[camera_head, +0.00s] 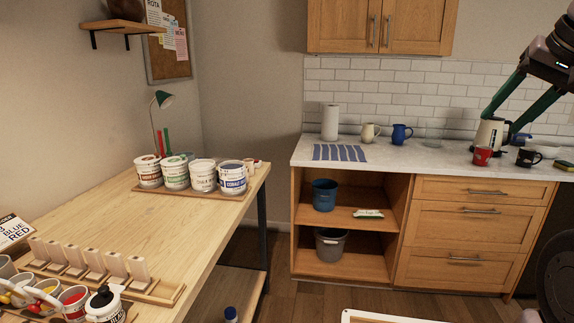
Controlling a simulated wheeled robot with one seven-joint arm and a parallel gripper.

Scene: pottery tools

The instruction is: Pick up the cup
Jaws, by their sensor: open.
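Several cup-like vessels stand on the white counter (395,160). A red mug (482,156) and a black mug (526,158) stand near the front on the right. A blue mug or jug (399,134) and a cream jug (369,132) stand farther left at the back. Which one the task means, I cannot tell. My gripper (500,124) comes in from the upper right.
A paper towel roll (330,122), a striped blue cloth (339,153) and a faint clear glass (435,134) are on the counter. A wooden table (200,220) with paint tubs (203,177) stands left. Wooden wall cabinets (345,25) hang above.

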